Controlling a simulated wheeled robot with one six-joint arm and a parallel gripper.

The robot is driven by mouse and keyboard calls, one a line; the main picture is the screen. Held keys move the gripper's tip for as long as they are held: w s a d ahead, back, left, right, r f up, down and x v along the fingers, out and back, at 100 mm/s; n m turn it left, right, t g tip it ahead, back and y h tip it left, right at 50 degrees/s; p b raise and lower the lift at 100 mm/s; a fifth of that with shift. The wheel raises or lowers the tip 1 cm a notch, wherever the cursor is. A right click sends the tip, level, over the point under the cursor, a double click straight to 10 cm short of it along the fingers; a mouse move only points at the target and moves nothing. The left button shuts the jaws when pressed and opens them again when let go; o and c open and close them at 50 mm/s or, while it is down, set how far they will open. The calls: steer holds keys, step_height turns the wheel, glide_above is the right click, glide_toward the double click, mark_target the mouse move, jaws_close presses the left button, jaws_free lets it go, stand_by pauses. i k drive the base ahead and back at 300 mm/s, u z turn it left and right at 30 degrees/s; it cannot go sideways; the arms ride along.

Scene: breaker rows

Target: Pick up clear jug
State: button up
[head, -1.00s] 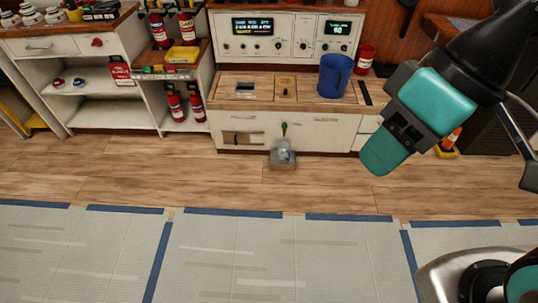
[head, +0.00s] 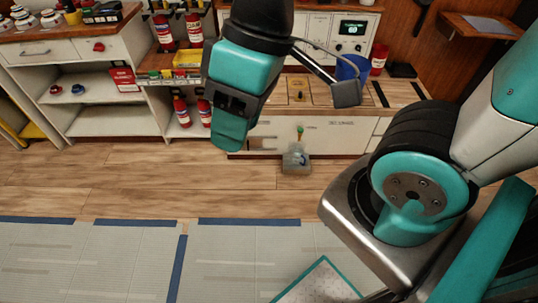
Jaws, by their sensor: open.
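A blue bucket (head: 353,68) stands on the console top, partly hidden by my arm. Fire extinguishers (head: 183,111) stand on the shelf unit to the left. The wooden floor (head: 130,180) left of the container is clear.

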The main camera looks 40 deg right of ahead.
mark_target(297, 156)
steer(key=u, duration=0.1)
steer(key=i, duration=0.95)
steer(key=z, duration=0.6)
steer(key=i, duration=0.55)
steer(key=z, duration=1)
steer(key=i, duration=0.35)
steer(key=z, duration=0.4)
